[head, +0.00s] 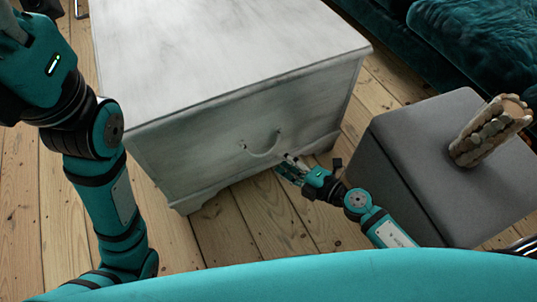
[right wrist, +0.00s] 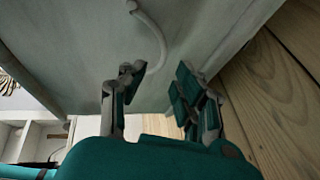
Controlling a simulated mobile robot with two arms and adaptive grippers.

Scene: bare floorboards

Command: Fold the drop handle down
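The drop handle (head: 264,154) is a thin pale curved bail on the side of a whitewashed wooden chest (head: 215,50). In the head view it curves below its two mounts; I cannot tell how far it stands out from the panel. In the right wrist view the handle (right wrist: 155,32) curves down from the top edge, ahead of the fingers. My right gripper (head: 287,167) is just below and right of the handle, apart from it. In the right wrist view this gripper (right wrist: 158,88) has its fingers spread with nothing between them. My left gripper is out of view.
A grey cube-shaped pouf (head: 410,165) stands right of the chest, close to my right arm, with a stone-covered cylindrical object (head: 490,130) on it. A dark teal furry sofa (head: 470,45) is at the back right. Bare floorboards (head: 265,225) lie before the chest.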

